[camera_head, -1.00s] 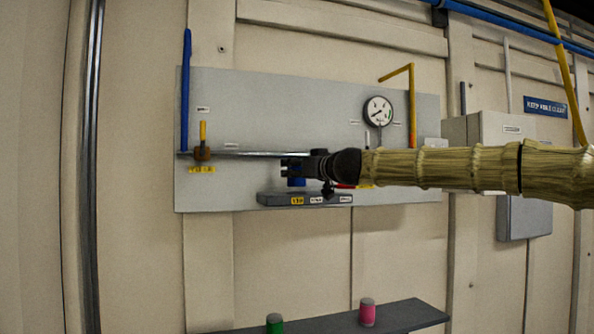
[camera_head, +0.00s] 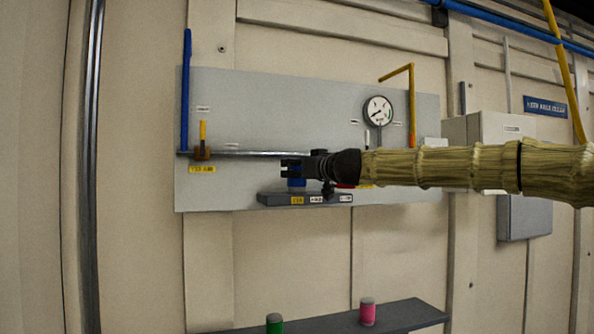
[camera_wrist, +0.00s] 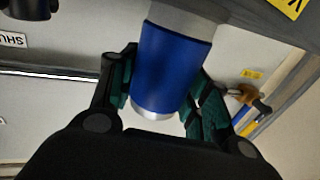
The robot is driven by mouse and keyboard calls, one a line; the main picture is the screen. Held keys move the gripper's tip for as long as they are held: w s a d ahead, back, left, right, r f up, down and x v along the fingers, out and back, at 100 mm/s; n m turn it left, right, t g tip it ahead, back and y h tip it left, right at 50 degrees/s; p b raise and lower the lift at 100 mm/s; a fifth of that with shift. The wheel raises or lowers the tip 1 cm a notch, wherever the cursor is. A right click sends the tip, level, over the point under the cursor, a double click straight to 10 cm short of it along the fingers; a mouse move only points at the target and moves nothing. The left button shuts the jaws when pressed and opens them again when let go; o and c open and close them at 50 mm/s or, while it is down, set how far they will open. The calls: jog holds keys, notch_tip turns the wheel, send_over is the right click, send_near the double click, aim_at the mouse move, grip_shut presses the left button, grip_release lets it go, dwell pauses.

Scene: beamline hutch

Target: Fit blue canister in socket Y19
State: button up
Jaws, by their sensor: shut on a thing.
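The blue canister (camera_wrist: 172,62) is between the fingers of my gripper (camera_wrist: 165,90) in the wrist view, with a bare metal end toward the camera. My gripper is shut on it. In the head view, the canister (camera_head: 296,182) shows as a small blue patch just under my gripper (camera_head: 290,168), directly above the yellow-labelled left part of a grey socket ledge (camera_head: 275,200). The yellow label is too small to read for sure. Whether the canister's lower end sits in a socket is hidden.
A grey panel carries a horizontal pipe with a yellow-handled valve (camera_head: 203,135) to the left and a round gauge (camera_head: 378,110) to the right. Below, a shelf (camera_head: 400,316) holds a green canister (camera_head: 275,323) and a pink canister (camera_head: 367,311). A grey box (camera_head: 490,150) hangs at the right.

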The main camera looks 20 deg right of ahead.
jog(key=o, duration=1.3)
jog(key=shift+f, duration=0.1)
jog(key=shift+c, duration=0.2)
jog(key=v, duration=1.2)
jog(key=shift+d, duration=0.1)
